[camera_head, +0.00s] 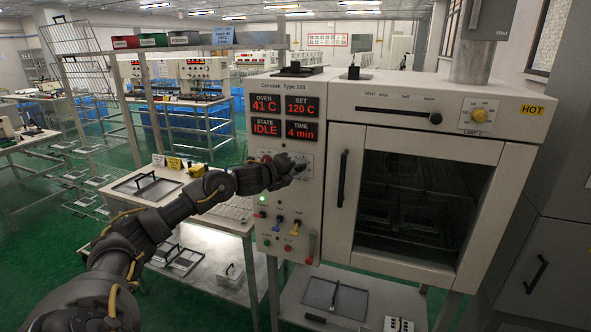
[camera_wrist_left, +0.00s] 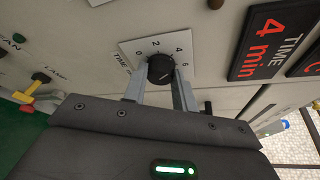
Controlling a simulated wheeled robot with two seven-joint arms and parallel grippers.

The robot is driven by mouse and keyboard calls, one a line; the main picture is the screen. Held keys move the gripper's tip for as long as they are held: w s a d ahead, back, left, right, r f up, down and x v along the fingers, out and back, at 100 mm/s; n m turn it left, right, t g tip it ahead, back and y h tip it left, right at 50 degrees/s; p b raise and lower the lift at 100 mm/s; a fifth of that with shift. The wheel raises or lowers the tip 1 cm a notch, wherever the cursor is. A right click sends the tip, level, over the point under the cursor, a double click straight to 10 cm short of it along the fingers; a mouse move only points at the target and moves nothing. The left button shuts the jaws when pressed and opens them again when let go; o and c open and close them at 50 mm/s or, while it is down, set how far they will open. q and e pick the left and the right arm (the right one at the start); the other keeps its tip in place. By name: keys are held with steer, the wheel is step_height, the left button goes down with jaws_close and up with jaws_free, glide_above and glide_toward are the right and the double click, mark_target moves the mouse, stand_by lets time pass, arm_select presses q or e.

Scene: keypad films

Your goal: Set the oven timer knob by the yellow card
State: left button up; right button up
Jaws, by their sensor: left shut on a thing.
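The timer knob (camera_wrist_left: 161,69) is black and round, on a white dial plate marked 0, 2, 4, 6 and TIME. My left gripper (camera_wrist_left: 160,82) is shut on it, one finger on each side. In the head view my left gripper (camera_head: 296,168) covers most of the knob and its plate (camera_head: 304,158). The TIME display (camera_head: 304,131) reads 4 min. It also shows in the left wrist view (camera_wrist_left: 268,42). A yellow card (camera_head: 174,163) stands on the side table beyond my left arm, its writing too small to read. My right gripper is out of view.
The oven door (camera_head: 420,200) is closed, its handle (camera_head: 342,178) right of my gripper. Other displays read OVEN 41 C, SET 120 C and STATE IDLE. Coloured switches (camera_head: 280,220) sit below my gripper.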

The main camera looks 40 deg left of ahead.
arm_select(q)
steer(key=shift+f, duration=0.1)
steer(key=o, duration=1)
steer(key=shift+c, duration=0.2)
steer(key=shift+s+b, duration=0.35)
steer(key=shift+s, duration=0.2)
steer(key=s+r+b, duration=0.2)
steer(key=s+b, duration=0.3)
steer(key=s, duration=0.4)
steer(key=shift+s, duration=0.25)
